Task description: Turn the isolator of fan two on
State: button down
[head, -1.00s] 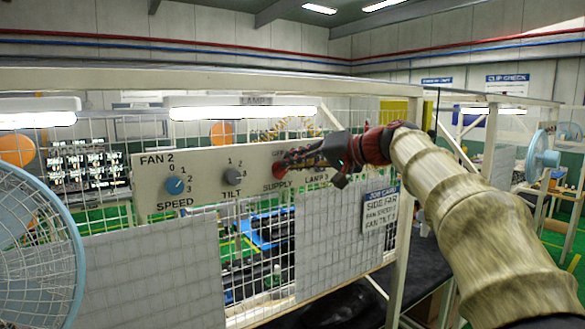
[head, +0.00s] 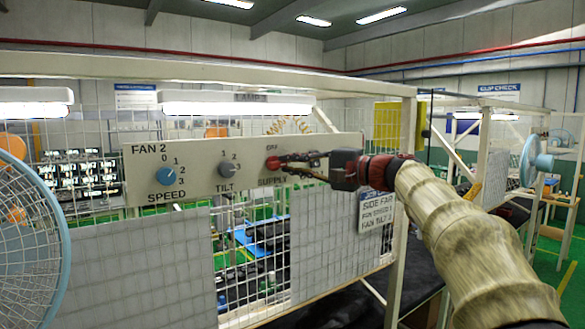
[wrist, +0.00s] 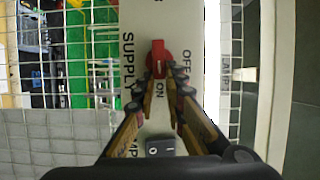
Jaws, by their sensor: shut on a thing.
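The fan 2 panel (head: 245,183) carries a red supply isolator knob (head: 272,163), with the word OFF above it and SUPPLY below. My gripper (head: 285,161) reaches it from the right and is shut on the knob. In the wrist view the red knob (wrist: 158,58) sits between the fingertips of my gripper (wrist: 160,78). Its long side runs up and down in that view, roughly in line with the word ON just below it; OFF is to its right. The fingers partly hide the knob, so its exact pointer direction is hard to tell.
A dark rocker switch (wrist: 165,147) lies below the fingers in the wrist view. A job card (head: 377,211), a wire mesh and a blue fan (head: 28,235) are nearby.

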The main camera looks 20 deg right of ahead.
jog(key=shift+f, duration=0.15)
dwell(0.4)
jog(key=c, duration=1.9)
grip_release()
jog(key=shift+o, duration=0.3)
jog(key=shift+d, duration=0.1)
jog(key=v, duration=1.2)
jog(key=shift+f, duration=0.15)
